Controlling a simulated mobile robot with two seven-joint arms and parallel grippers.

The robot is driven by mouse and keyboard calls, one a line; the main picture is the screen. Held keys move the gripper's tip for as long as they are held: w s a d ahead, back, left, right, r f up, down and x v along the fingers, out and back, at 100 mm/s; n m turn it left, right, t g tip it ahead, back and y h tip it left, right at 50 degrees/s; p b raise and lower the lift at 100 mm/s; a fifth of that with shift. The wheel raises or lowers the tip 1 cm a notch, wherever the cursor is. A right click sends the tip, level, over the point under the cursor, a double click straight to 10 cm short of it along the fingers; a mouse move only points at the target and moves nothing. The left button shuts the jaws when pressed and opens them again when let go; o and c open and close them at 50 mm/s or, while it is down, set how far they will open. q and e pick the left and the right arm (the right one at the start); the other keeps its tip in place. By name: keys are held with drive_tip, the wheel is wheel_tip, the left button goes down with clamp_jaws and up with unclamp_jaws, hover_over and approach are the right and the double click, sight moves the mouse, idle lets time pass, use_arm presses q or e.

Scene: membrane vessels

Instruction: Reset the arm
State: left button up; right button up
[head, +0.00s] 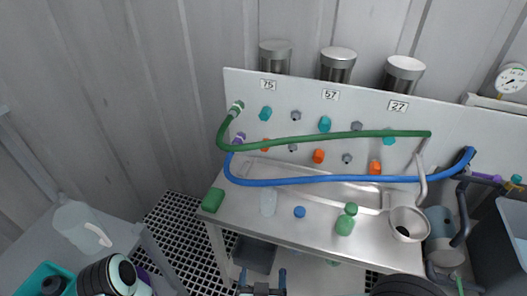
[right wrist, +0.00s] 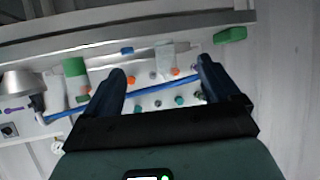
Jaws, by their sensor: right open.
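My right gripper (head: 262,277) is at the bottom middle of the head view, in front of the bench (head: 290,228). Its two fingers stand apart with nothing between them. In the right wrist view my right gripper (right wrist: 160,70) is also open, its dark fingers spread wide, with the bench and panel beyond. It appears apart from everything on the bench. My left gripper does not show in the head view.
A green hose (head: 330,139) and a blue hose (head: 320,181) cross the panel. A green bottle (head: 346,220), blue cap (head: 299,212), green block (head: 213,200) and funnel (head: 407,223) are on the bench. A clear jug (head: 80,225) stands left.

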drive_tip(key=s+d+f+g+y+p, duration=0.1)
drive_tip(key=d+f+g+p, duration=0.25)
drive_tip(key=f, duration=0.35)
drive_tip(key=d+f+g+p, duration=0.2)
drive_tip(key=d+f+g, duration=0.15)
drive_tip(key=f, duration=0.35)
use_arm(q)
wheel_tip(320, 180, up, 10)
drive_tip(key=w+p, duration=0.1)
drive_tip(key=p, duration=0.3)
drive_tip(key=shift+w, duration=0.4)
use_arm(e)
drive_tip(key=s+d+f+m+g+y, duration=0.1)
drive_tip(key=s+d+f+g, duration=0.1)
drive_tip(key=s, duration=0.5)
drive_tip(key=s+d+f+m+g+y, duration=0.2)
drive_tip(key=s+d+f+g, duration=0.1)
drive_tip(key=s, duration=0.5)
wheel_tip(320, 180, down, 2)
drive_tip(key=shift+d+f+g, duration=0.1)
drive_tip(key=shift+d+g, duration=0.25)
drive_tip(key=shift+g, duration=0.35)
